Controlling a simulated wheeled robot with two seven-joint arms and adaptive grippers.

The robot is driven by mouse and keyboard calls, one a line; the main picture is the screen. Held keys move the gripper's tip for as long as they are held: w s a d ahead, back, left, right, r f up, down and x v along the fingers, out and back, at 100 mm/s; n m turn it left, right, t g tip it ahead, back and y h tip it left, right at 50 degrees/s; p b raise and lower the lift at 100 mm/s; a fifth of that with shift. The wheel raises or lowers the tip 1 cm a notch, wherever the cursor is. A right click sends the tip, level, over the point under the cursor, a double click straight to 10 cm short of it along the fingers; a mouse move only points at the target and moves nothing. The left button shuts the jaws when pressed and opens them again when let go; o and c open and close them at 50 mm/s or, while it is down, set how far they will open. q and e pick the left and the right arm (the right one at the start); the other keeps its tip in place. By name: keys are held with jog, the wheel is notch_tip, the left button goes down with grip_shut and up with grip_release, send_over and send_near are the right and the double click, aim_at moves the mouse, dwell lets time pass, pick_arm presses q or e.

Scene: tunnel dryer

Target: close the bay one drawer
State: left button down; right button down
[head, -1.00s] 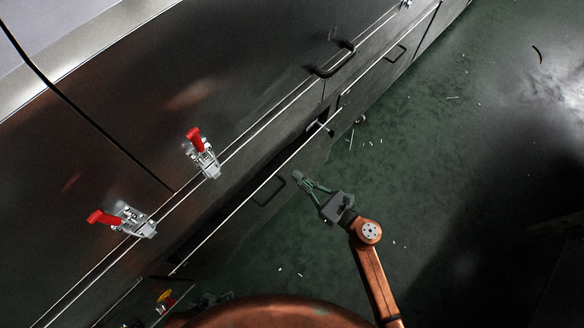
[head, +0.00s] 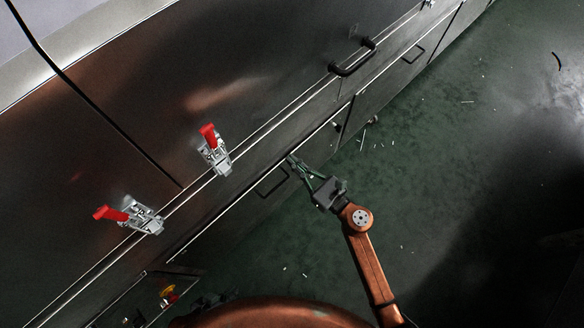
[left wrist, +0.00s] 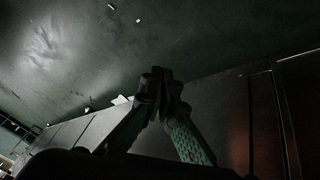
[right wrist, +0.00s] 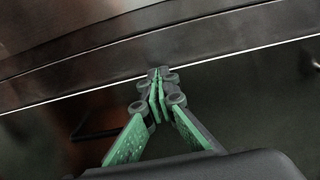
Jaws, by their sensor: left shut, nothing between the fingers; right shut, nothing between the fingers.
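The drawer front (head: 240,205) is a dark panel with a pale top edge, low on the dryer's side. Its bar handle (head: 272,182) also shows in the right wrist view (right wrist: 95,132). The front looks roughly in line with the panel to its right; I cannot tell whether a small gap is left. My right gripper (head: 292,160) is shut and empty, its tips at the drawer's upper edge, right of the handle. In the right wrist view its tips (right wrist: 157,75) overlap that edge. My left gripper (head: 212,299) is low in the head view; its tips (left wrist: 165,80) are together and empty.
Two red-handled toggle clamps (head: 214,150) (head: 130,215) sit on the dryer's side above the drawer. A black handle (head: 353,57) sits further along. An open-looking recess (head: 165,292) with yellow and red parts is at lower left. Green floor (head: 450,130) with scattered bits is free at right.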

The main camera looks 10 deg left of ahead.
pick_arm(q)
jog(key=shift+s+a+f, duration=0.15)
jog(key=shift+s+f, duration=0.15)
jog(key=shift+s, duration=0.1)
pick_arm(e)
jog(key=shift+w+a+r, duration=0.15)
jog(key=shift+w+a, duration=0.1)
jog(key=shift+a, duration=0.05)
